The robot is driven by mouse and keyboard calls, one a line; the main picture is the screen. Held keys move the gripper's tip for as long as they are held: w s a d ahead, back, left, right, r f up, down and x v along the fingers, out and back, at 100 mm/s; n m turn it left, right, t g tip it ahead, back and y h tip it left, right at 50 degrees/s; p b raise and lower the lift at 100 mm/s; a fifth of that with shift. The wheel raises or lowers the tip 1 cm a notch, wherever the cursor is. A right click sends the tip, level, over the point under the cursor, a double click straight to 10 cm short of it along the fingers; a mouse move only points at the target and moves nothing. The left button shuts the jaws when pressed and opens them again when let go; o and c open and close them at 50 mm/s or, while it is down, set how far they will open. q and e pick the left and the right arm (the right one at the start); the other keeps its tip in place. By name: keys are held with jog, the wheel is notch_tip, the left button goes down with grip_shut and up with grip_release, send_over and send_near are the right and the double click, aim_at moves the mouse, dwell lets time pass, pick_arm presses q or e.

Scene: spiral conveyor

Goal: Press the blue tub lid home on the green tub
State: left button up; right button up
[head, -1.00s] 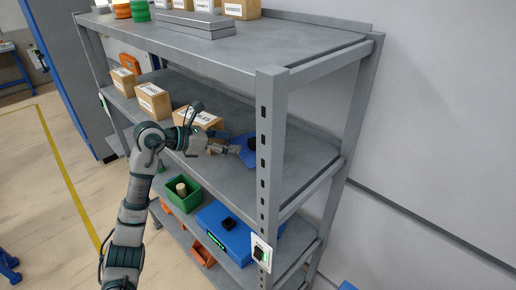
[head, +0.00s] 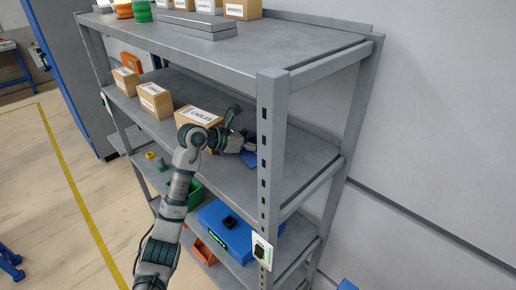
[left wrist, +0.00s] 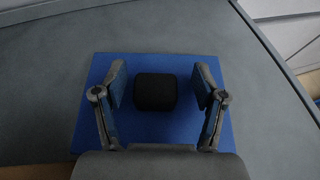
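The blue tub lid (head: 249,159) lies on the middle shelf, mostly hidden behind my left gripper (head: 243,147). In the left wrist view the lid (left wrist: 160,128) is a flat blue square with a black knob (left wrist: 155,92) in its middle. My left gripper (left wrist: 161,82) is open, with one finger on each side of the knob and a gap to both. The green tub (head: 195,193) stands on the lower shelf, largely hidden by my left arm. My right gripper is not in view.
Cardboard boxes (head: 197,120) stand along the middle shelf's front edge, one close to my wrist. A rack post (head: 268,150) rises right of the gripper.

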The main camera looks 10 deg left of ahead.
aim_at(255, 140)
pick_arm(q)
jog(key=shift+a, duration=0.5)
jog(key=c, duration=1.2)
jog(key=shift+a+f, duration=0.1)
jog(key=shift+a, duration=0.05)
jog(key=shift+c, duration=0.2)
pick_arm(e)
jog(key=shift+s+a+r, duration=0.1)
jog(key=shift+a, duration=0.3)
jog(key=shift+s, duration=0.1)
pick_arm(q)
jog(key=shift+r, duration=0.25)
jog(key=r, duration=0.9)
jog(key=shift+d+p, duration=0.25)
jog(key=shift+p, duration=0.1)
jog(key=shift+r, duration=0.35)
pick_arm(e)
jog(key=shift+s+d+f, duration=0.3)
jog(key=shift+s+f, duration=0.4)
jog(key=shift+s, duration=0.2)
